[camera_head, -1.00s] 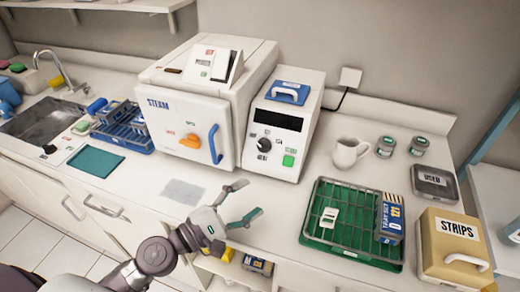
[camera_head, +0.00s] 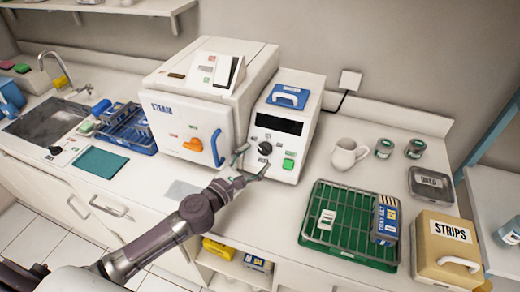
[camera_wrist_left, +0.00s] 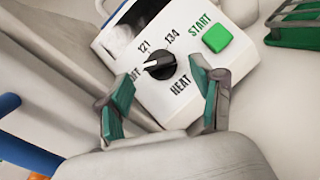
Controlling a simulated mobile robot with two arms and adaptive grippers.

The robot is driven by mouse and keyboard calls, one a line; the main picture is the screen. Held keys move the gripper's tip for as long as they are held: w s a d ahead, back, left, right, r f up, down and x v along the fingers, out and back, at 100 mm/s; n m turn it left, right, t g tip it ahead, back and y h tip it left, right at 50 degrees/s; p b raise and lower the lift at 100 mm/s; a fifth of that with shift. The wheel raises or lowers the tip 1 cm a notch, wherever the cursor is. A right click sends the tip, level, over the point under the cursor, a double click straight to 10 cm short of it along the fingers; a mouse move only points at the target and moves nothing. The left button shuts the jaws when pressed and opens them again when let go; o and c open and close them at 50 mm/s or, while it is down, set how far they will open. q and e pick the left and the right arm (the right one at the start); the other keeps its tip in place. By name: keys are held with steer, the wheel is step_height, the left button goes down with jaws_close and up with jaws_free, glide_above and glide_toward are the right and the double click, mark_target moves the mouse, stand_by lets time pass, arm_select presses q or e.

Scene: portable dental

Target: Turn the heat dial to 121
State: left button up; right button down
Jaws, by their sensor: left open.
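The heat dial (camera_wrist_left: 160,66) is a black knob with a white pointer on the white control box (camera_head: 285,150). In the left wrist view the labels OFF, 121, 134 and HEAT surround it, and its pointer aims left, near OFF. The dial also shows in the head view (camera_head: 264,148). My left gripper (camera_wrist_left: 162,104) is open, with its green-padded fingers on either side of the dial and apart from it. In the head view my left gripper (camera_head: 247,164) is in front of the box's lower face. My right gripper is out of view.
A green START button (camera_wrist_left: 217,38) sits right of the dial. The white STEAM unit (camera_head: 190,125) with a blue handle stands left of the box. A green rack (camera_head: 325,250) and a white jug (camera_head: 348,155) are to the right.

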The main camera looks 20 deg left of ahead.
mark_target(261, 150)
arm_select(q)
steer(key=shift+x, duration=1.5)
steer(key=shift+s, duration=0.1)
steer(key=shift+c, duration=0.2)
steer(key=c, duration=1.1)
steer(key=shift+r+p, duration=0.2)
steer(key=shift+p, duration=0.35)
steer(key=m+g+p, duration=0.1)
steer(key=m+p, duration=0.1)
steer(key=m+h+p, duration=0.1)
steer(key=p, duration=0.1)
steer(key=shift+a+r+m+g+h, duration=0.1)
steer(key=shift+r+m+g+h, duration=0.2)
steer(key=shift+m+g, duration=0.1)
steer(key=shift+f+m, duration=0.1)
steer(key=shift+m, duration=0.4)
steer(key=shift+f+m+g+h+p, duration=0.25)
steer(key=shift+m+g+h+p, duration=0.15)
